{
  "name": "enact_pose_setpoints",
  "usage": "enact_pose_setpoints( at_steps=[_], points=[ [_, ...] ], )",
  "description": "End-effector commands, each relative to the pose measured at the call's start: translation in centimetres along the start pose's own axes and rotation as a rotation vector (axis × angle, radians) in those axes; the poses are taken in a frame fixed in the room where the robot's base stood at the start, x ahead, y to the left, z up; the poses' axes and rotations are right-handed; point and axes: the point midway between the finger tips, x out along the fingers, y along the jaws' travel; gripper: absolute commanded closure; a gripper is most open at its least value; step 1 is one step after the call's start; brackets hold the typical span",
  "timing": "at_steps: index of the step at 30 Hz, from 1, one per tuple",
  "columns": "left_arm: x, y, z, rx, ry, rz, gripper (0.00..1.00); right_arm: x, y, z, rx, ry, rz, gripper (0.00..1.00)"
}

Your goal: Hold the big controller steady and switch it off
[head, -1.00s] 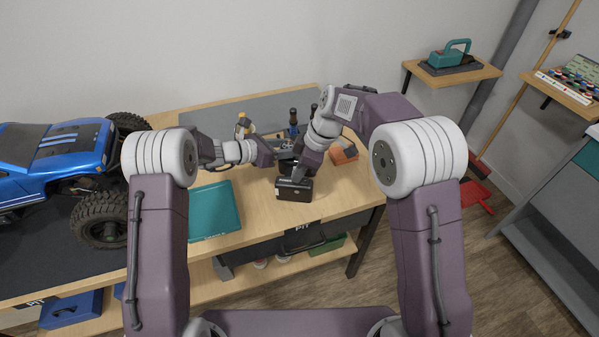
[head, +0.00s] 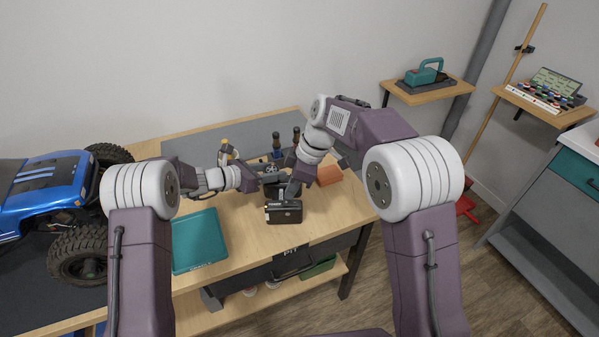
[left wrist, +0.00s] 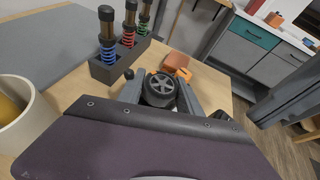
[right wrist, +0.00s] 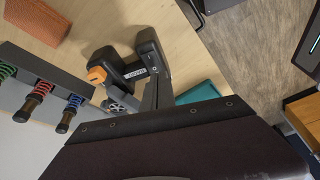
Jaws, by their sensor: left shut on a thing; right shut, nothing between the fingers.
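The big controller (head: 283,212) is black and stands on the light wooden bench near its front edge. Its label shows in the right wrist view (right wrist: 135,73), beside an orange part (right wrist: 97,74). My left gripper (head: 266,180) is shut on the controller; in the left wrist view the dark spoked wheel (left wrist: 160,88) sits between its fingers. My right gripper (head: 291,192) is shut and empty, its fingertips close over the controller's black body. Whether they touch it I cannot tell. The power switch cannot be made out.
A teal tray (head: 200,240) lies left of the controller, with the blue crawler (head: 45,190) beyond. A holder with several coil shocks (left wrist: 105,65) stands behind. A brown-orange block (head: 328,175) lies to the right. The bench's front edge is close.

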Motion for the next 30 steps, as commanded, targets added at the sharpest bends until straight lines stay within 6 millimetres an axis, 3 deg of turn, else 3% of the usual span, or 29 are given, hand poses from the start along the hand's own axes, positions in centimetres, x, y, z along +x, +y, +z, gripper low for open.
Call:
enact_pose_setpoints(
  at_steps=[6, 13, 18, 30],
  points=[
    [0.0, -0.1, 0.0, 0.000, 0.000, -0.002, 1.00, -5.6, 0.1, -0.2, 0.000, 0.003, 0.008, 1.00],
    [0.0, -0.1, 0.0, 0.000, 0.001, -0.002, 1.00, -9.5, 0.1, -0.2, 0.000, 0.003, 0.006, 1.00],
    [0.0, -0.1, 0.0, 0.000, 0.001, -0.002, 1.00, -10.5, 0.0, -0.1, 0.000, 0.001, 0.003, 1.00],
    [0.0, -0.1, 0.0, 0.000, 0.001, -0.003, 1.00, -10.5, 0.7, -0.4, -0.044, 0.001, -0.014, 1.00]
  ],
)
